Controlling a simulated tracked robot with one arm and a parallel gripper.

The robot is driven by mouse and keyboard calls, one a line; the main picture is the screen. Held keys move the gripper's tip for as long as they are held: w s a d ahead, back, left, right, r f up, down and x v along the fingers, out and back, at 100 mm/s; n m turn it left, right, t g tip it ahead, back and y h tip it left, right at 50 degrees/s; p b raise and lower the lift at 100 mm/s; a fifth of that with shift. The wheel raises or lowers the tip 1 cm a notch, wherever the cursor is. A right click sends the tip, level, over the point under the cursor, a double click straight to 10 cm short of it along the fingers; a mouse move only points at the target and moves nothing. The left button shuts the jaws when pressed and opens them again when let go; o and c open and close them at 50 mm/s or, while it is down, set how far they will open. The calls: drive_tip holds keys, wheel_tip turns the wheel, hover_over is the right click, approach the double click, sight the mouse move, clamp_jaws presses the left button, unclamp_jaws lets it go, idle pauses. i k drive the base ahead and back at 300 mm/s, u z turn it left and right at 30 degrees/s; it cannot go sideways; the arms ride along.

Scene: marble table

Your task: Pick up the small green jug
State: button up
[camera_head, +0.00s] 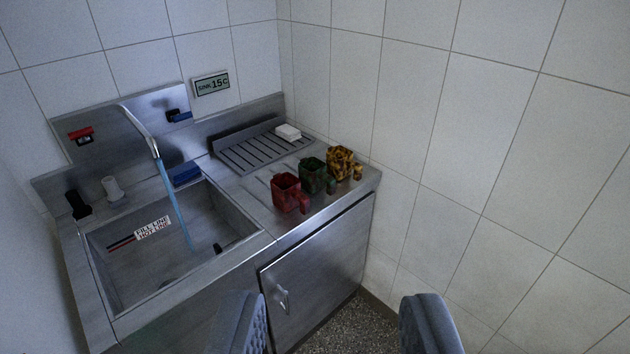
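A small green jug (313,176) stands on the metal counter right of the sink, in a diagonal row between a red jug (286,192) at its front left and a yellow and dark patterned jug (340,162) at its back right. Its handle is toward the right front; the red jug stands close beside it. My gripper (335,325) shows at the bottom edge as two grey fingers set wide apart. It is open, with nothing between the fingers, and well short of the counter and the jugs.
A metal sink basin (120,265) with a tap (140,130) running lies at left. A grooved drainer (250,152) with a white block (288,131) is behind the jugs. A tiled wall (440,110) bounds the right. A cabinet door (325,270) is below the counter.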

sight(314, 176)
drive_tip(key=z, duration=0.35)
drive_tip(key=i, duration=2.1)
drive_tip(key=u, duration=0.65)
